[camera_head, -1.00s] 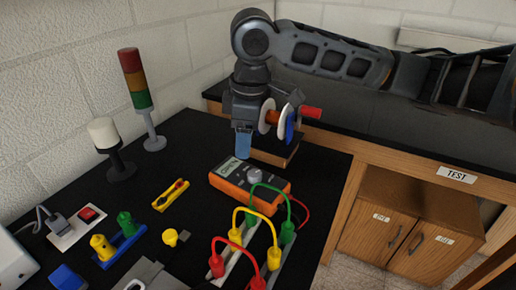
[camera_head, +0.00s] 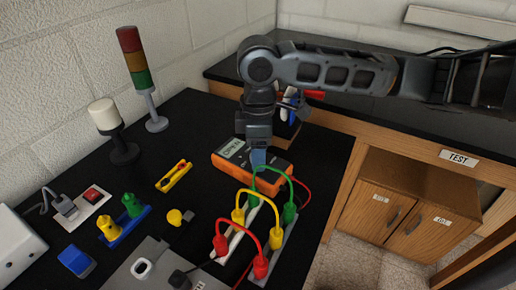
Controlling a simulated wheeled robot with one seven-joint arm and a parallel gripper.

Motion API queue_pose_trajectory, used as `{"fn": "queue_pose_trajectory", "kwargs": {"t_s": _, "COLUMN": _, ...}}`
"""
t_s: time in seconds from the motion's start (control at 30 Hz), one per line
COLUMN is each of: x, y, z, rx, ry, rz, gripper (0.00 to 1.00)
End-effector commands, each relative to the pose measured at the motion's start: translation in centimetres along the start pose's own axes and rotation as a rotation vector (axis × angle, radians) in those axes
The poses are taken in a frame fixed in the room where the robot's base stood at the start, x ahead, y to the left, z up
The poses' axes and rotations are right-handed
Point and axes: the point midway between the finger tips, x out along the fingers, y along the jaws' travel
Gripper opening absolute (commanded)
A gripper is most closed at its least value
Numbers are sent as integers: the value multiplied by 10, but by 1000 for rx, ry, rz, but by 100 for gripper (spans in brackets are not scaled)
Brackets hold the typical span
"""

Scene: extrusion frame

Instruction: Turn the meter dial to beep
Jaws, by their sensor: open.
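The orange meter (camera_head: 283,182) lies on the black bench in the middle of the view, with its grey display (camera_head: 232,149) at its left end. Small characters show on the display, too small to read surely. My gripper (camera_head: 258,158) points down over the middle of the meter, its blue fingertips right over the dial area. The dial is hidden behind the fingertips, so I cannot tell whether they touch it or which mark it points to. The fingers overlap in this view; the gripper is open.
Green, yellow and red leads (camera_head: 257,194) arch over plug strips just in front of the meter. A spool rack (camera_head: 283,130) stands behind my gripper. A stack light (camera_head: 134,58) and a white-topped beacon (camera_head: 104,114) stand at the left back.

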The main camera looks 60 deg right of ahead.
Motion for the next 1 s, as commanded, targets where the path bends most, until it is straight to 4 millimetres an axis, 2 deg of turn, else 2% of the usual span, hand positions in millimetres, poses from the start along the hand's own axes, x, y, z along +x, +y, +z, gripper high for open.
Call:
{"fn": "queue_pose_trajectory", "kwargs": {"t_s": 0.13, "x": 0, "y": 0, "z": 0, "rx": 0, "ry": 0, "rz": 0, "gripper": 60}}
{"fn": "queue_pose_trajectory", "kwargs": {"t_s": 0.7, "x": 0, "y": 0, "z": 0, "rx": 0, "ry": 1, "rz": 0, "gripper": 5}}
{"fn": "queue_pose_trajectory", "kwargs": {"t_s": 0.87, "x": -2, "y": -1, "z": -1, "rx": 40, "ry": 3, "rz": -3, "gripper": 5}}
{"fn": "queue_pose_trajectory", "kwargs": {"t_s": 1.0, "x": -3, "y": -1, "z": -2, "rx": 158, "ry": 4, "rz": -4, "gripper": 5}}
